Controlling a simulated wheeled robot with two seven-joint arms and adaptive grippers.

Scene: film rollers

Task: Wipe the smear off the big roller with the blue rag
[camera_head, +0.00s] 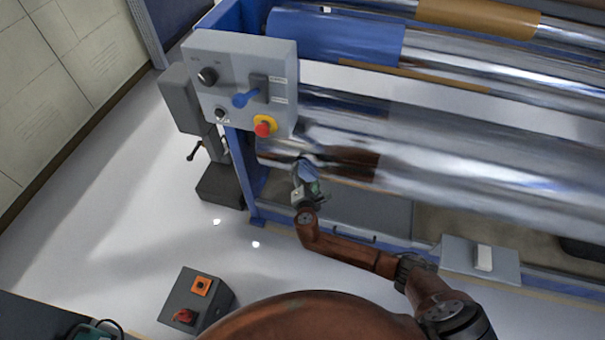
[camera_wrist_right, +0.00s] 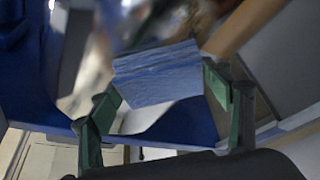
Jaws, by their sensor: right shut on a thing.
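The big roller (camera_head: 450,165) is a wide shiny metal cylinder running from the blue end frame to the right edge. My right gripper (camera_head: 308,190) is at its left end, near the lower front side. The blue rag (camera_head: 307,171) is held at the fingertips, and in the right wrist view the rag (camera_wrist_right: 157,72) spans the space between the green fingers (camera_wrist_right: 165,100). I cannot tell whether the rag touches the roller. Dark brown patches show on the roller beside the gripper; I cannot tell smear from reflection. My left gripper is not in view.
A grey control panel (camera_head: 232,60) with a red stop button (camera_head: 263,129) stands just above and left of my right gripper. A blue roller (camera_head: 335,38) lies behind. A dark pedestal box (camera_head: 210,292) stands on the floor. Floor at left is mostly clear.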

